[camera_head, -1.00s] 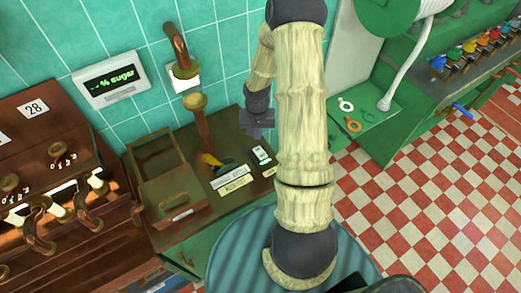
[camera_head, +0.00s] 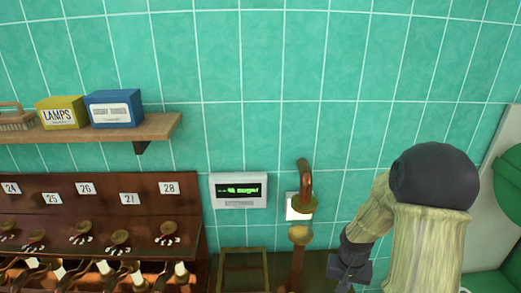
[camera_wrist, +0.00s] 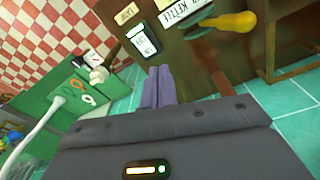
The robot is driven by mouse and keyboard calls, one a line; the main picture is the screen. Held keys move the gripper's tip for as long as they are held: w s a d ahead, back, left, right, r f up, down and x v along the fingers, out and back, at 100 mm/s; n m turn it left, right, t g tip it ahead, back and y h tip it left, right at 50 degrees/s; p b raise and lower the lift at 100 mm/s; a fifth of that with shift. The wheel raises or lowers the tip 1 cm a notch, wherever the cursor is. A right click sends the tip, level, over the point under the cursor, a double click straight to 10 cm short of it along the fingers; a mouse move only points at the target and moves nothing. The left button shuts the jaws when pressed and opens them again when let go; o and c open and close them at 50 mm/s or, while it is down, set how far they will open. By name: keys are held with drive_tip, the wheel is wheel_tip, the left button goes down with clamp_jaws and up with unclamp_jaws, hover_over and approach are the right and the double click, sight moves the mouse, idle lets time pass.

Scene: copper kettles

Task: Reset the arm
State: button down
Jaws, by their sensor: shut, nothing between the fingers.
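My gripper (camera_head: 348,272) is at the lower middle right of the head view, dark grey, hanging from my bent arm in front of the tiled wall. It is to the right of the copper spout and brass-topped post. In the wrist view its two fingers (camera_wrist: 160,84) lie together, shut, with nothing between them.
A shelf (camera_head: 150,128) holds boxes; a numbered lever cabinet (camera_head: 120,205) stands left. The wrist view shows a yellow-handled tool (camera_wrist: 228,23) and a green bench (camera_wrist: 62,112).

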drive_tip(key=s+a+r+n+t, duration=0.1)
drive_tip(key=s+a+r+n, duration=0.2)
drive_tip(key=s+a+r, duration=0.5)
wheel_tip(320, 180, up, 2)
drive_tip(key=shift+s+a+r+t+y, duration=0.15)
drive_tip(key=shift+s+t+y, duration=0.2)
drive_tip(key=shift+s, duration=0.55)
